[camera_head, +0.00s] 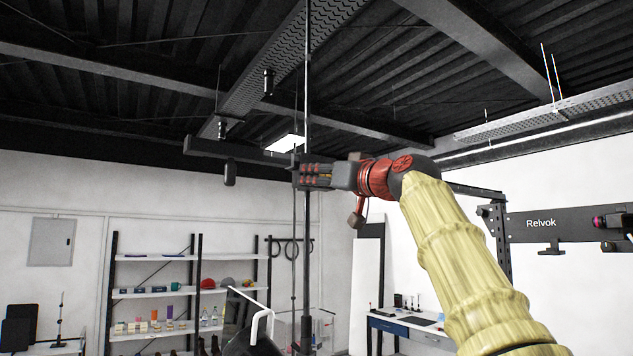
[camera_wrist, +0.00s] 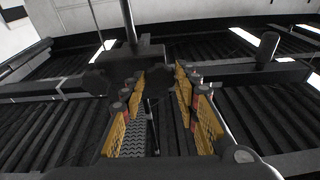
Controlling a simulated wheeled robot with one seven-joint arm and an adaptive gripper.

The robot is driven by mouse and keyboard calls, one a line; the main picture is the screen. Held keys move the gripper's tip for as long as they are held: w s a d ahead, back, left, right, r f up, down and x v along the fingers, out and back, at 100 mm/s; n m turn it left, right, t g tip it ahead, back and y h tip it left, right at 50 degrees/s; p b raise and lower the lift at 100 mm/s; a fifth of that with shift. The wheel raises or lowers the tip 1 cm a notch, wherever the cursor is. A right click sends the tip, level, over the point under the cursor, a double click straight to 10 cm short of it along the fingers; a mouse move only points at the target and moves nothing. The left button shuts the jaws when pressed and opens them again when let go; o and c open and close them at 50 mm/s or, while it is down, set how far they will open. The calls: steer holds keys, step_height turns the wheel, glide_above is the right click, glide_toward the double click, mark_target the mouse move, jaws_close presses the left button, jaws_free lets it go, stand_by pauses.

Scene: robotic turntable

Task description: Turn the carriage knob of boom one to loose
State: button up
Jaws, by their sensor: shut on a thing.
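A dark horizontal boom (camera_head: 235,152) reaches left from a vertical pole (camera_head: 307,90) in the head view. The dark carriage block (camera_wrist: 125,66) shows large in the wrist view. My gripper (camera_head: 300,175) is up at the pole, just below the boom's right end. In the wrist view its yellow-padded fingers (camera_wrist: 159,82) stand on either side of a dark knob (camera_wrist: 156,86) at the carriage and are shut on it. The fingers partly cover the knob, and its turn position cannot be read. Which boom number this is cannot be told.
A dark cylinder (camera_head: 230,173) hangs under the boom's left part. Shelves (camera_head: 150,293) with small items stand at the back wall. A desk (camera_head: 410,328) and a dark panel marked "Relvok" (camera_head: 575,222) are on the right. The air left of my gripper, below the boom, looks clear.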

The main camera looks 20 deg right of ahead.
steer(key=shift+w+f+n, duration=0.15)
steer(key=shift+f+n, duration=0.05)
steer(key=shift+n, duration=0.1)
steer(key=o, duration=1.1)
steer(key=shift+r, duration=0.1)
steer(key=shift+c, duration=0.2)
steer(key=shift+o, duration=0.4)
steer(key=shift+r, duration=0.1)
steer(key=shift+s, duration=0.2)
steer(key=v, duration=1.2)
steer(key=shift+w, duration=0.1)
